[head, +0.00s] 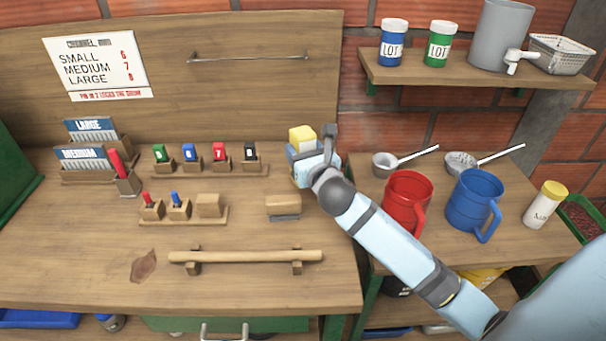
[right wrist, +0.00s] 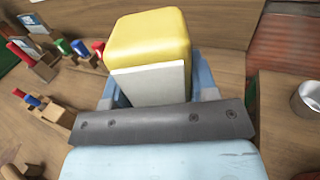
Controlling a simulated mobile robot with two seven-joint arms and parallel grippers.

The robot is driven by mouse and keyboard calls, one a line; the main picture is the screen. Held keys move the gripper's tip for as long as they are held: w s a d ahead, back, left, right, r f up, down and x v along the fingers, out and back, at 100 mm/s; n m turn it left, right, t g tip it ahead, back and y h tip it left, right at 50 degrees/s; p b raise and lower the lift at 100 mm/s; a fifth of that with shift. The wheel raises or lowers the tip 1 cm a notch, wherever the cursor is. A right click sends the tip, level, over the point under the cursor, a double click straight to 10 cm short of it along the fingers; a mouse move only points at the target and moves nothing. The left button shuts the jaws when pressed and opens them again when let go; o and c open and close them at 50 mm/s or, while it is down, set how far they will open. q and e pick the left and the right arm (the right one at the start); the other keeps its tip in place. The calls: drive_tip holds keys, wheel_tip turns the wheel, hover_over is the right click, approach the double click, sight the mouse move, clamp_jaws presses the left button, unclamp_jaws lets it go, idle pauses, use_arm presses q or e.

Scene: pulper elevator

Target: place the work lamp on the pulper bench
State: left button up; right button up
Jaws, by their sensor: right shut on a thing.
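The work lamp is a yellow block with a pale flat face. In the head view the lamp (head: 301,136) is at the back right corner of the wooden pulper bench (head: 90,245). My right gripper (head: 303,156) is shut on it. In the right wrist view the lamp (right wrist: 148,45) stands up between the blue fingers (right wrist: 155,88), its pale face toward the camera. Its lower part is hidden by the gripper, so I cannot tell whether it touches the bench top. My left gripper is not in view.
Racks of coloured pegs (head: 205,165) and a wooden block (head: 283,206) are left of the gripper. A long wooden bar (head: 245,257) lies near the front. A red mug (head: 405,203) and blue mug (head: 474,203) stand on the right-hand table. Bare bench shows at front left.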

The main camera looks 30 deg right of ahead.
wheel_tip(320, 180, down, 6)
drive_tip(key=shift+r+b, duration=0.1)
drive_tip(key=shift+b, duration=0.5)
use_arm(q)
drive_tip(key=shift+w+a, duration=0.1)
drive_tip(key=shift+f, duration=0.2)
use_arm(e)
drive_tip(key=o, duration=1)
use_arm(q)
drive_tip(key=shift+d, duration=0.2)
use_arm(e)
drive_tip(key=shift+o, duration=0.2)
drive_tip(key=shift+r, duration=0.1)
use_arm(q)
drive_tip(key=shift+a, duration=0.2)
use_arm(e)
drive_tip(key=s+a, duration=0.2)
drive_tip(key=s, duration=1)
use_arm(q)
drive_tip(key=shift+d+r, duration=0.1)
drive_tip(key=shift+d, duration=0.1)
use_arm(e)
drive_tip(key=shift+w, duration=0.1)
